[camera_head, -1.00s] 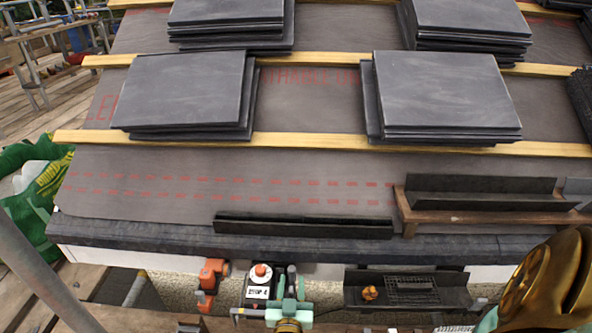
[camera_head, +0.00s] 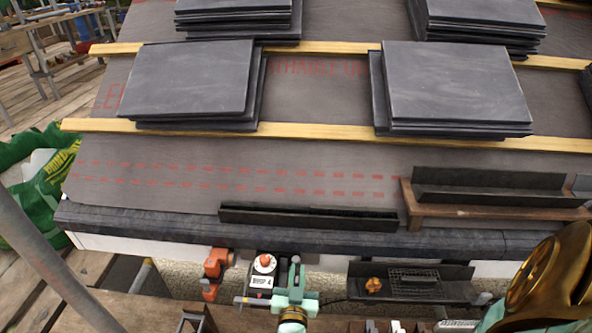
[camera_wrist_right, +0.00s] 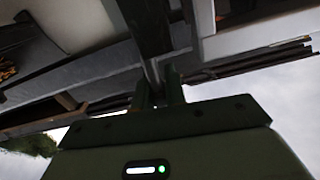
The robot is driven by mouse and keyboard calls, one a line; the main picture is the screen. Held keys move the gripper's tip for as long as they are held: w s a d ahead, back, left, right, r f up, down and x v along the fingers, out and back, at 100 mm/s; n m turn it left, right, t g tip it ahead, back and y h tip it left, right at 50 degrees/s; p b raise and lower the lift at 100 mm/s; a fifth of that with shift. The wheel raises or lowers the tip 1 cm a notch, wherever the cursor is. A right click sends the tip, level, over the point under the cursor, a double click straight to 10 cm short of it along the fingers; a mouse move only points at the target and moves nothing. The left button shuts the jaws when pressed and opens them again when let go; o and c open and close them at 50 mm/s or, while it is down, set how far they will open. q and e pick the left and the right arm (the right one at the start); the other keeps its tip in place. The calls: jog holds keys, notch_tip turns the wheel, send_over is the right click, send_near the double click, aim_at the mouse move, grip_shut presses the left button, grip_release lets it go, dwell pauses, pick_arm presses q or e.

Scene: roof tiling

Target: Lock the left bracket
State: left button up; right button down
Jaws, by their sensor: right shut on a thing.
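My right gripper (camera_head: 290,300) is mint green and sits below the eave in the head view, just right of a box with an orange knob (camera_head: 264,263). In the right wrist view its two fingers (camera_wrist_right: 160,92) are close together around a thin grey bar (camera_wrist_right: 152,70); where the bar is fixed is unclear. An orange bracket-like part (camera_head: 215,268) hangs at the eave left of the box and apart from the gripper. I cannot tell for sure which part is the left bracket, or whether it is locked. My left gripper is not in view.
A black trough-like strip (camera_head: 308,217) lies along the eave. A dark tray (camera_head: 455,289) hangs right of my gripper. A wooden shelf (camera_head: 408,205) with a black channel is at the right. Slate stacks (camera_head: 185,80) lie on the roof. A grey pole (camera_head: 45,262) crosses the lower left.

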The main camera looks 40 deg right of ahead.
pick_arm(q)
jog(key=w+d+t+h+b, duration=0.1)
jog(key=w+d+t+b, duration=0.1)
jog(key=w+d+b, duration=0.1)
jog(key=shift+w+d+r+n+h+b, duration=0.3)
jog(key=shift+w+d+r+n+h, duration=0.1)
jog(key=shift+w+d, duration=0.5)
pick_arm(e)
jog(key=shift+s+d+f+m, duration=0.45)
jog(key=shift+f+m, duration=0.25)
jog(key=shift+m, duration=2.15)
jog(key=shift+s+d+f+m, duration=0.3)
jog(key=shift+s+f+m, duration=0.3)
jog(key=shift+m, duration=2.2)
jog(key=shift+s+d+f+m, duration=0.4)
jog(key=shift+f+m, duration=0.4)
jog(key=shift+m, duration=2.05)
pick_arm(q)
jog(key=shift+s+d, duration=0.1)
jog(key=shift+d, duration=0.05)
pick_arm(e)
jog(key=c, duration=1.4)
grip_release()
jog(key=shift+c, duration=0.2)
